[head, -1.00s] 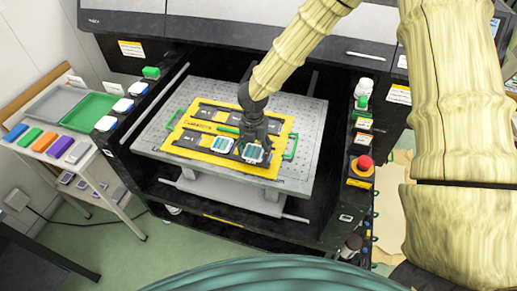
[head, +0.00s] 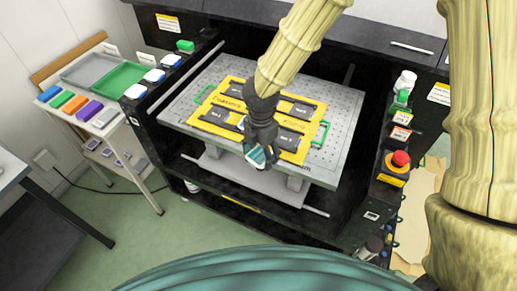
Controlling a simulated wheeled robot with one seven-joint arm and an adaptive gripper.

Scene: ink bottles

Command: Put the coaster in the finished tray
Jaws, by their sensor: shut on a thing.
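My gripper (head: 259,146) is shut on a coaster (head: 256,158) with a pale edge and teal printed face, held tilted over the front edge of the yellow jig. The yellow jig (head: 222,132) lies on the perforated metal bed and has dark slots. A small part of another pale coaster (head: 241,122) shows at the jig, mostly hidden behind my gripper. At the left, on a side stand, are a green tray (head: 119,74) and a grey tray (head: 88,69), both looking empty. Their small signs are unreadable, so I cannot tell which is the finished tray.
Blue, green, orange and purple blocks (head: 75,104) line the stand's front. Several white-and-blue pieces (head: 154,75) sit on the machine's left ledge, between bed and trays. A red stop button (head: 400,158) and bottles (head: 405,82) stand at the right. Floor at front left is open.

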